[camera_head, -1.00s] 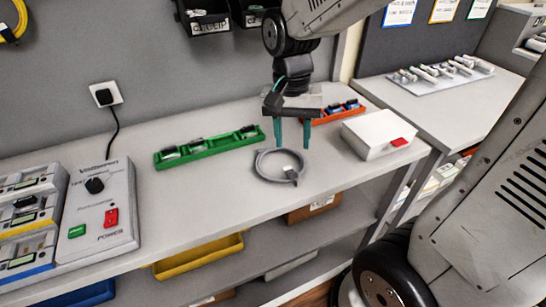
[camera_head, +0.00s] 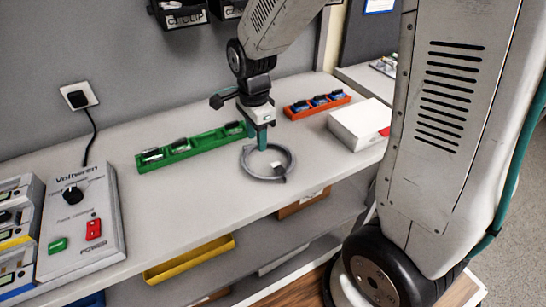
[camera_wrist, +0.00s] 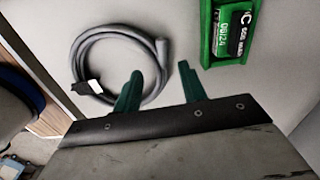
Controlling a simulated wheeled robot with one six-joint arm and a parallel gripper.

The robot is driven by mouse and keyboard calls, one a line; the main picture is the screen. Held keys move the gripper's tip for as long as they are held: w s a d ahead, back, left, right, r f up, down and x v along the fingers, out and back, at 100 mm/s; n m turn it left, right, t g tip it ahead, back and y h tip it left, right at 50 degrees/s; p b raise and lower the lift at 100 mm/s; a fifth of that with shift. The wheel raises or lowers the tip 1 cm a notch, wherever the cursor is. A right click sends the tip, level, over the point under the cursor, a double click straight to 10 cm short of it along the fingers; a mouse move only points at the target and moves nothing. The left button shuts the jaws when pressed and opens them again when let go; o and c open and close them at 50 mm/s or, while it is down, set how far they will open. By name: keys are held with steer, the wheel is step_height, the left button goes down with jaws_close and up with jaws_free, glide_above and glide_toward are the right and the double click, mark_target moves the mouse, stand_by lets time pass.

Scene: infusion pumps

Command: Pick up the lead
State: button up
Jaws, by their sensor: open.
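The lead (camera_head: 289,163) is a grey cable coiled into a ring, lying on the bench near its front edge. In the wrist view, the lead (camera_wrist: 110,32) shows a dark plug with a white part at its left side. My gripper (camera_head: 257,137) has green fingers pointing down, above the far left part of the ring. In the wrist view, my gripper (camera_wrist: 160,70) is open and empty. Its left finger overlaps the right side of the coil in the picture, and its right finger is outside. I cannot tell whether a finger touches the cable.
A green tray (camera_head: 212,140) with dark packs stands just left of my gripper. An orange tray (camera_head: 318,106) and a white box (camera_head: 357,125) stand to the right. A grey power unit (camera_head: 80,220) is at the left. A yellow tray (camera_head: 190,258) sits on the shelf below.

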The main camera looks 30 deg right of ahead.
steer(key=shift+f, duration=0.8)
jaws_close()
steer(key=shift+r, duration=0.1)
